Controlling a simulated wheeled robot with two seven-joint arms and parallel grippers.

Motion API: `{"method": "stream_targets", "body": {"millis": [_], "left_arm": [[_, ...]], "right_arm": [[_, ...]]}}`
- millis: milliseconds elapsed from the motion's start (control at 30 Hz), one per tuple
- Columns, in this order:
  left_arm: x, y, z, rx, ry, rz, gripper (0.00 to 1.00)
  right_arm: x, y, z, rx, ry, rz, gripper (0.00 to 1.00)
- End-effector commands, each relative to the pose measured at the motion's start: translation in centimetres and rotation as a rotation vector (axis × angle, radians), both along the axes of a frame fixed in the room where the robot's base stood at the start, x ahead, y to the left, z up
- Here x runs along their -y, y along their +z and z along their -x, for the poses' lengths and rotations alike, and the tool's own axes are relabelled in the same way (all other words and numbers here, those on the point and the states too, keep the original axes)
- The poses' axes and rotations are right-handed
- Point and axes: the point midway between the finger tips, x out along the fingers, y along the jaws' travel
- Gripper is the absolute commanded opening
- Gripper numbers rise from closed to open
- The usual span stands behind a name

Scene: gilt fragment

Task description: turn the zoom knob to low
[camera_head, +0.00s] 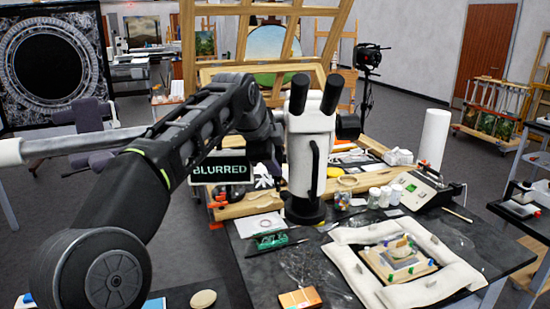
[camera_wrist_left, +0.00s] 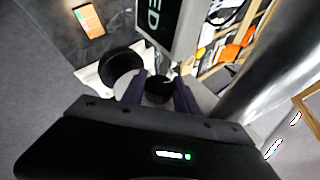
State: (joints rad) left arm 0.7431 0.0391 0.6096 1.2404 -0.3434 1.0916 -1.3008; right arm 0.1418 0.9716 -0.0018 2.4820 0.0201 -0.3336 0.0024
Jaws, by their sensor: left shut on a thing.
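The white microscope (camera_head: 308,150) with two black eyepieces stands upright on a dark round base on the table. My left arm reaches in from the left, and its hand meets the microscope's left side, where the fingertips are hidden in the head view. In the left wrist view, my left gripper (camera_wrist_left: 160,82) has its two purplish fingers shut on a round black knob, the zoom knob (camera_wrist_left: 158,93). Another black round part (camera_wrist_left: 120,66) is beside it. A sign (camera_head: 219,169) reads "BLURRED". No knob marking is legible. My right gripper is out of view.
The dark table (camera_head: 255,275) holds an orange box (camera_head: 300,299) in front. A padded white frame (camera_head: 345,262) surrounds a small fragment (camera_head: 401,250) at right. Jars (camera_head: 379,197) and a grey device (camera_head: 424,187) stand right of the microscope. A wooden easel is behind.

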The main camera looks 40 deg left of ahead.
Motion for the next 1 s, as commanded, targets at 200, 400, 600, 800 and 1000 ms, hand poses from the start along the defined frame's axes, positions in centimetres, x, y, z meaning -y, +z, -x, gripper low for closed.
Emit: {"method": "stream_targets", "body": {"millis": [200,400,600,800,1000], "left_arm": [[0.08,-0.18,-0.06,-0.051,-0.003,0.044,0.00],[0.09,-0.19,0.02,-0.063,-0.002,0.050,0.00],[0.09,-0.22,0.02,-0.063,-0.003,0.050,0.00],[0.07,-0.17,0.02,-0.061,-0.003,0.049,0.49],[0.05,-0.11,0.02,-0.059,-0.002,0.049,0.57]], "right_arm": [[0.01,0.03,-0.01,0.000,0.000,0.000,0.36],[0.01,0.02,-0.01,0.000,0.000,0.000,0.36],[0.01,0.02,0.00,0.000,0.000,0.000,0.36],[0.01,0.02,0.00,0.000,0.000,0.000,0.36],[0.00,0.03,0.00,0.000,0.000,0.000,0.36]]}}
